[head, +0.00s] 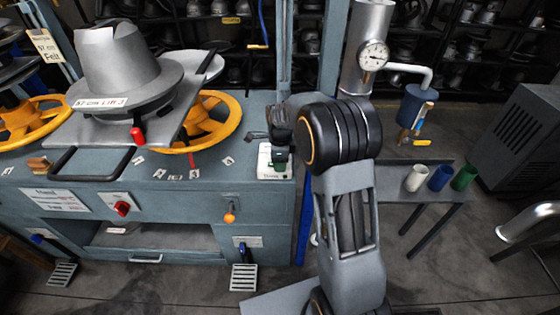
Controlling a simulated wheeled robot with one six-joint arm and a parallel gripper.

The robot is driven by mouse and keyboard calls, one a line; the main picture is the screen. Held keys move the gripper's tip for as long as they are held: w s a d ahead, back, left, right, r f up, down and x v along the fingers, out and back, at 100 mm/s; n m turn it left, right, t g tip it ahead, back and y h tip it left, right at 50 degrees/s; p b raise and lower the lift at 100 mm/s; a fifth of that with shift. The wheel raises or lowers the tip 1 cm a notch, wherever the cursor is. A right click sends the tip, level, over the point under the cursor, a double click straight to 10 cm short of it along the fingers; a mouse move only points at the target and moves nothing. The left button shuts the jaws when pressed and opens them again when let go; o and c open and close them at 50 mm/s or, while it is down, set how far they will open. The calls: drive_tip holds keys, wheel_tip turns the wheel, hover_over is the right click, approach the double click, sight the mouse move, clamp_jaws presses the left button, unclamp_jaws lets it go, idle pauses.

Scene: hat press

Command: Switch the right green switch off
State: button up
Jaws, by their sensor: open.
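A white switch box (266,172) stands at the right end of the blue-grey press bench. Its green switch (280,160) shows at the box's right side, partly covered from above. I cannot tell whether the switch is on or off. My gripper (277,133) is dark and open, right above and against the box in the picture. I cannot tell whether it touches the switch. No other green switch is clearly visible.
A grey metal hat form (117,65) sits on a press plate, with yellow handwheels (212,118) around it. A red switch (122,208) and an orange-knobbed lever (230,216) are on the bench front. White, blue and green cups (464,177) stand on a side table.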

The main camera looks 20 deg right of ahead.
drive_tip(key=shift+c, duration=0.5)
clamp_jaws()
drive_tip(key=shift+a+r+h+p, duration=0.2)
drive_tip(key=shift+h+p, duration=0.15)
drive_tip(key=shift+h, duration=0.15)
drive_tip(key=shift+w+a+f+g+h, duration=0.15)
drive_tip(key=shift+g+h, duration=0.25)
drive_tip(key=shift+h, duration=0.3)
drive_tip(key=shift+h+b, duration=0.35)
drive_tip(key=shift+h, duration=0.25)
drive_tip(key=shift+o, duration=0.5)
unclamp_jaws()
drive_tip(key=shift+r, duration=0.2)
